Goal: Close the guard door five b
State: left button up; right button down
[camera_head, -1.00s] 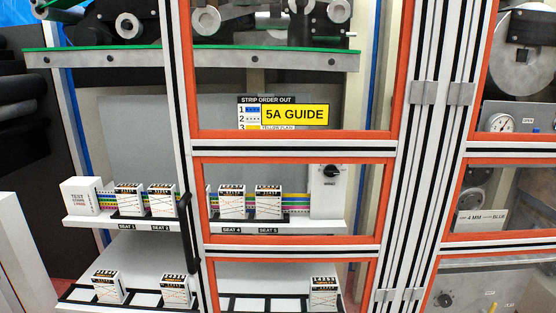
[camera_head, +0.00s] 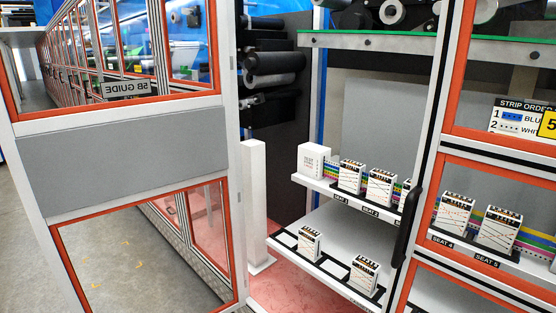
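A guard door (camera_head: 122,150) with a white frame, orange-edged clear panes and a grey middle panel stands at the left. A label reading roughly "5B GUIDE" (camera_head: 126,88) shows at its upper pane, so I take it as guard door five B. It stands swung out, with an open gap between it and the door at the right. That right door (camera_head: 445,120) has a black upright handle (camera_head: 408,230) and a partly cut-off yellow sign (camera_head: 547,124). No handle is clear on the left door. Neither of my grippers is in view.
Inside the gap are a shelf (camera_head: 335,190) with white boxes at labelled seats, a lower rack (camera_head: 320,262) with more boxes, dark rollers (camera_head: 272,62) and a white post (camera_head: 255,200). The floor inside is red. Grey floor (camera_head: 25,215) lies open at the left.

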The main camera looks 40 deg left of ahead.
aim_at(67, 166)
jog(key=k+j, duration=0.15)
jog(key=j, duration=0.25)
jog(key=k+j+z, duration=0.1)
jog(key=j, duration=0.25)
jog(key=k+j, duration=0.2)
jog(key=j, duration=0.15)
jog(key=k+j+z, duration=0.1)
jog(key=j, duration=0.3)
jog(key=k+j, duration=0.4)
jog(key=j, duration=0.3)
jog(key=k+j+z, duration=0.1)
jog(key=j, duration=0.35)
jog(key=k+j+z, duration=0.1)
jog(key=j, duration=0.35)
jog(key=k+j+z, duration=0.1)
jog(key=k+j, duration=0.15)
jog(key=j, duration=0.2)
jog(key=k+j+z, duration=0.1)
jog(key=j, duration=0.3)
jog(key=k+j+z, duration=0.1)
jog(key=k+j, duration=0.2)
jog(key=k+j+z, duration=0.1)
jog(key=j, duration=0.4)
jog(key=i+j+z, duration=0.1)
jog(key=j, duration=0.8)
jog(key=j+z, duration=0.1)
jog(key=j, duration=0.75)
jog(key=i, duration=0.1)
